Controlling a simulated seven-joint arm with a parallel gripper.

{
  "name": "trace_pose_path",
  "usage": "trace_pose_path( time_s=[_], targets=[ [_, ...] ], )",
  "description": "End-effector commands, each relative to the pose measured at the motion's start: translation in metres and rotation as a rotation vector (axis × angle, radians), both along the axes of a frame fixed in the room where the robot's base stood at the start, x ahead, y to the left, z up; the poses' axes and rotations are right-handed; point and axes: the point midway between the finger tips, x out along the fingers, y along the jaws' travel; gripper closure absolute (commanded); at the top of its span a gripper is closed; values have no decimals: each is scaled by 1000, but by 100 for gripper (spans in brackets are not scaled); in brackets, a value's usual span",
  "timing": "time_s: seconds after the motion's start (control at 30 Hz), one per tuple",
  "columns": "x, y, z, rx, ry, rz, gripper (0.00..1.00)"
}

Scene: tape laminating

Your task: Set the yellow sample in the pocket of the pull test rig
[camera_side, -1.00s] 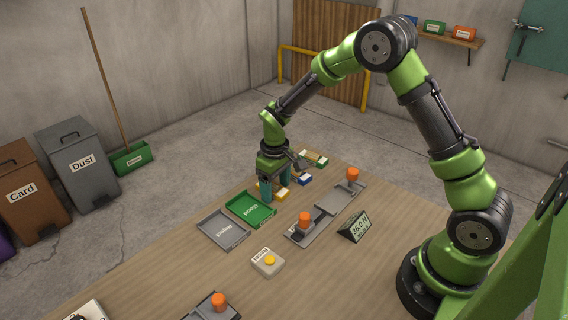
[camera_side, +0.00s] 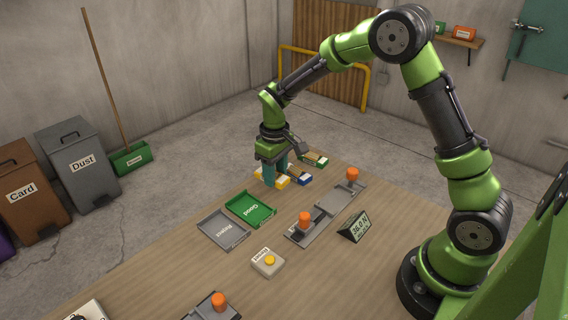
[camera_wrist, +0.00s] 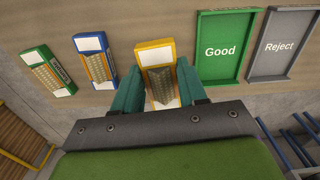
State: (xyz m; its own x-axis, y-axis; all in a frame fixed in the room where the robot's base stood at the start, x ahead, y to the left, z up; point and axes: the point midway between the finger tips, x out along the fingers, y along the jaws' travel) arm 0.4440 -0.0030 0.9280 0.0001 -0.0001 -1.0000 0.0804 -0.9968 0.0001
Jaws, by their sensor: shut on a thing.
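The yellow sample (camera_wrist: 155,54) is a flat strip with a white end, a yellow frame and a tan middle. My gripper (camera_wrist: 160,92) is shut on it, with a teal finger on each side. In the side view the yellow sample (camera_side: 283,181) is partly hidden behind my gripper (camera_side: 270,177), close to the table's far edge; I cannot tell whether it is off the table. The pull test rig (camera_side: 323,219) is a grey rig with orange knobs, to the right and nearer the camera. I cannot make out its pocket clearly.
A blue sample (camera_wrist: 96,58) and a green sample (camera_wrist: 46,70) lie beside the yellow one. The green Good tray (camera_side: 262,221) and grey Reject tray (camera_side: 214,240) lie left of the rig. A display (camera_side: 354,228) stands beside the rig, and a button box (camera_side: 268,262) in front.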

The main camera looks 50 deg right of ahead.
Motion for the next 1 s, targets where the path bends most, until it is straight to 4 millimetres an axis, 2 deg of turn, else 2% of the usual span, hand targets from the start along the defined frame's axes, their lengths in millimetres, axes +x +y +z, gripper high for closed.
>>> trace_pose_path(
  time_s=[0.1,0.27,0.37,0.47,0.53,0.7,1.0],
  targets=[
    [1,0,26,0,-6,0,89],
    [1,-3,49,0,-5,-7,89],
    [-1,-15,62,0,-15,-34,89],
    [-18,-36,67,3,-12,-48,89],
    [-34,-51,67,4,-10,29,89],
    [-69,-73,60,4,-6,322,89],
    [-122,-90,44,5,0,935,89]
  ],
)
